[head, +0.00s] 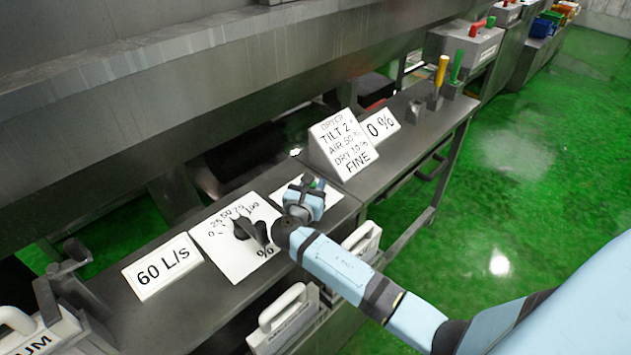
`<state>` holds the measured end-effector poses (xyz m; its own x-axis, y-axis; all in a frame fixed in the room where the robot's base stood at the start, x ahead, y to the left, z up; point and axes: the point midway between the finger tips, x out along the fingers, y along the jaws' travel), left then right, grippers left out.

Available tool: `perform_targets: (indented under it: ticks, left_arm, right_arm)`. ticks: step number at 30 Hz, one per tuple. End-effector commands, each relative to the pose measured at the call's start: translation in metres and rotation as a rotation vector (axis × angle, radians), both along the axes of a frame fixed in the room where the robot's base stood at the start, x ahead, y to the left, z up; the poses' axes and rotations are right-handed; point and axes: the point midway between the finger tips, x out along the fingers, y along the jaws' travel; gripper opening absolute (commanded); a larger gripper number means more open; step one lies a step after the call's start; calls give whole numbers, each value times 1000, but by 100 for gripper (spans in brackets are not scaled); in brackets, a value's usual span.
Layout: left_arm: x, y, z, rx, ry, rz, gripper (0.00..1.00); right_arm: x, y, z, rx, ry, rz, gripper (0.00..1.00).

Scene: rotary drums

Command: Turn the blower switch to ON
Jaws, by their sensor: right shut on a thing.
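My right arm comes in from the lower right, and my right gripper (301,191) is over a white plate (334,196) on the metal bench. The gripper is shut on the switch at this plate; the hand hides the switch and most of the plate's markings, so its setting cannot be read. Left of the hand is a dial plate (222,247) marked 0 to 100 %, with a dark knob (243,229). My left gripper is not in view.
A "60 L/s" sign (162,267) stands left of the dial. A dryer card (340,146) and a "0 %" sign (382,125) stand behind the hand. Yellow (441,70) and green (457,65) handles rise farther back. A large metal drum overhangs the bench. Green floor is clear at right.

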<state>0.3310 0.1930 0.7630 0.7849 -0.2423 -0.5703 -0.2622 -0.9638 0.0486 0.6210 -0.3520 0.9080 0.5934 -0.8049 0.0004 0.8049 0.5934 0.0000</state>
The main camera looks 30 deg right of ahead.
Motion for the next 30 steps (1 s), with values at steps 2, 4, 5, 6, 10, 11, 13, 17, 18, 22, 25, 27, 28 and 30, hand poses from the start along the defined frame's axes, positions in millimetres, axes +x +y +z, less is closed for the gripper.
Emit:
perform_targets:
  ticks: [2, 4, 5, 6, 10, 11, 13, 17, 18, 22, 25, 27, 28, 30]
  left_arm:
    - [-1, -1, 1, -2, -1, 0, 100]
    - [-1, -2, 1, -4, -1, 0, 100]
    - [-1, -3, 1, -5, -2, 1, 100]
    - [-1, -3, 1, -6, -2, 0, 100]
    - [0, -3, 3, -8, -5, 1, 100]
    - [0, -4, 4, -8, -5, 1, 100]
    - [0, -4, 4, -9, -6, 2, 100]
    - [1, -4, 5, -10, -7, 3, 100]
    - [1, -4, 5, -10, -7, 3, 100]
    - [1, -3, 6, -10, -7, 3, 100]
    - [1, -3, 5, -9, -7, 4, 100]
    - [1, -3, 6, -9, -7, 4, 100]
    - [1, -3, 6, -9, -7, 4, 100]
    - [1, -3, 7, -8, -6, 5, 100]
  right_arm:
    - [0, 1, 0, 1, 0, -7, 0]
    - [0, 1, 0, 1, -1, -10, 0]
    - [0, 0, 0, 1, -1, -11, 0]
    - [0, 0, 0, 1, -1, -11, 0]
    - [0, 0, 0, 1, -1, -11, 0]
    - [0, 0, 0, 1, -1, -11, 0]
    - [0, 0, 0, 1, -1, -11, 0]
    - [0, 0, 0, 0, 0, -11, 51]
    - [0, 0, 0, 0, 0, -11, 54]
    - [0, 0, 0, 0, 0, -11, 54]
    - [0, 0, 0, 0, 0, -11, 54]
    - [0, 0, 2, 1, -1, -11, 54]
    - [0, 0, 4, 1, -1, -11, 54]
    - [0, 0, 11, 0, -1, -11, 54]
